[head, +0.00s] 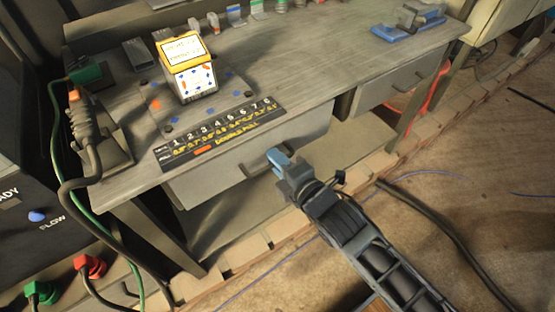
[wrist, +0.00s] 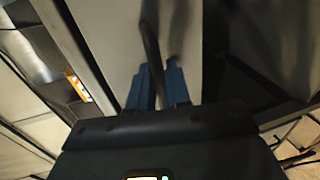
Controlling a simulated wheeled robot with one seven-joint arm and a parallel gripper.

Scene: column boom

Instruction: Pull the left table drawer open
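The left table drawer (head: 220,172) is a grey front under the near edge of the workbench, and it looks closed. Its dark bar handle is mostly behind my gripper in the head view, with part showing (head: 258,168). My gripper (head: 277,158) has blue fingers and is at the right part of this drawer front. In the wrist view the handle (wrist: 150,45) runs down between the two blue fingers of my gripper (wrist: 158,82). The fingers are close together on either side of it and appear shut on it. The drawer front (wrist: 110,35) fills the upper middle there.
The workbench top (head: 310,70) holds a white and yellow box (head: 190,70) and a numbered black strip (head: 220,132). A second drawer (head: 400,88) is to the right. A black cable (head: 440,215) lies on the floor. The floor in front is otherwise largely clear.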

